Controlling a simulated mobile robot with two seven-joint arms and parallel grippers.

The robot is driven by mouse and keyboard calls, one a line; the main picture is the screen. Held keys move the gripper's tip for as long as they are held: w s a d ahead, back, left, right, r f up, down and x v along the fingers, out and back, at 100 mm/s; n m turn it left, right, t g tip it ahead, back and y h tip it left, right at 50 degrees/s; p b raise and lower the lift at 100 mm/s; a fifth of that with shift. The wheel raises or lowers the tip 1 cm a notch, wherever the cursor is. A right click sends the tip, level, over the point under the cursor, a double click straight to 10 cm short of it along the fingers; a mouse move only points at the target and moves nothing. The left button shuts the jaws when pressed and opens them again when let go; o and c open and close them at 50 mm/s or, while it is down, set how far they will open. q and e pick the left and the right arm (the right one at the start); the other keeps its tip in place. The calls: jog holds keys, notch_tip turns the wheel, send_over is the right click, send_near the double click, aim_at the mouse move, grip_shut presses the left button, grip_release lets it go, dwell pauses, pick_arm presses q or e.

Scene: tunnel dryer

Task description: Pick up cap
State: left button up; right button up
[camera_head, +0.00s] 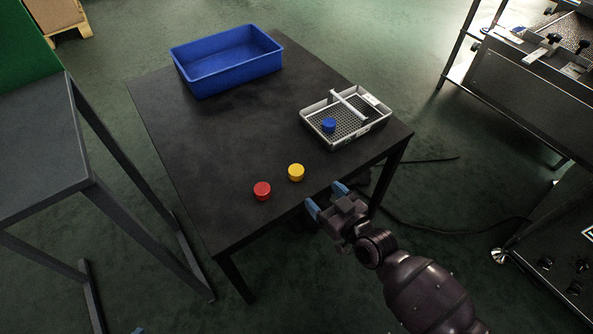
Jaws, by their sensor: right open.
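Three caps are in the head view. A red cap (262,191) and a yellow cap (296,172) stand close together on the dark table (215,150), near its front edge. A blue cap (328,125) sits inside a grey-white mesh tray (354,140) at the table's right side. My right gripper (326,197) is open and empty at the front edge of the table, to the right of and below the yellow cap. Its blue-tipped fingers point toward the table and touch no cap. My left gripper cannot be made out; only a small blue bit shows at the bottom edge.
A blue bin (228,64), empty, stands at the back of the table. The table's middle and left are clear. A grey table (38,150) stands at the left, and metal machinery (525,90) at the right. A cable lies on the floor.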

aim_at(298, 172)
jog(key=b+x, duration=0.2)
jog(key=x, duration=0.7)
jog(key=shift+w+a+f, duration=0.1)
jog(key=shift+a+f, duration=0.1)
jog(key=shift+a, duration=0.05)
jog(key=shift+w+a+r, duration=0.15)
jog(key=shift+w+a, duration=0.05)
jog(key=shift+w, duration=0.15)
jog(key=c, duration=1)
